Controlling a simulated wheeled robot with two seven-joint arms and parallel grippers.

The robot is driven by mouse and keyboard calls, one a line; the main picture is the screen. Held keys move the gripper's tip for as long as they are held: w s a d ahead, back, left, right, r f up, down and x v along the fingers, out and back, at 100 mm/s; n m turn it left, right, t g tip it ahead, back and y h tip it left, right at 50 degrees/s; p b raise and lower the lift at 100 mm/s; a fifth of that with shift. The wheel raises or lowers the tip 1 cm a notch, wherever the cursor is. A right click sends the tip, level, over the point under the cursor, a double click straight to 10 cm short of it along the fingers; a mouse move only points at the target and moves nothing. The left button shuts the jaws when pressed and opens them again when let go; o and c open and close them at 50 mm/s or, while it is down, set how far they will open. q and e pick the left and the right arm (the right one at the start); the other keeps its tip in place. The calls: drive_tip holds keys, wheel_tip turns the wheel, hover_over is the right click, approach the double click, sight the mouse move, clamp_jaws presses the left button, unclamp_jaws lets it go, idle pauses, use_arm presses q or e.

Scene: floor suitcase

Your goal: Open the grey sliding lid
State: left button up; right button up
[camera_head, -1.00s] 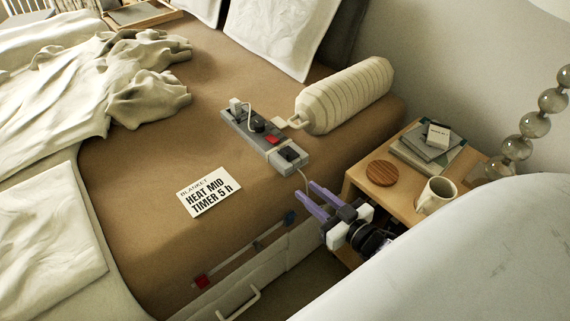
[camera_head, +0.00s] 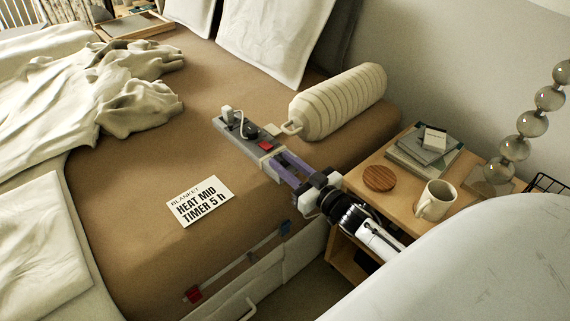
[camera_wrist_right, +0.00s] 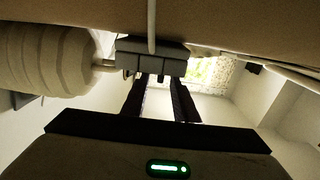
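A long grey control box (camera_head: 231,133) lies on the brown mattress, with a red part, dark parts and a pale band on top. Which part is the grey sliding lid I cannot tell for sure; the near end is covered by my right gripper. My right gripper (camera_head: 279,163) has its two purple fingers apart, over or against that near end. In the right wrist view, the fingers (camera_wrist_right: 159,90) are spread and reach toward the grey box (camera_wrist_right: 153,52); nothing shows between them. Whether they touch it I cannot tell. My left gripper is out of view.
A cream ribbed bolster (camera_head: 340,100) lies beside the box. A white card (camera_head: 200,201) lies in front. A nightstand (camera_head: 400,192) on the right carries a mug (camera_head: 436,201), a wooden disc (camera_head: 380,178) and books (camera_head: 415,157). Bare mattress lies left of the box.

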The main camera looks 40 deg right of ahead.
clamp_jaws()
idle(1.4)
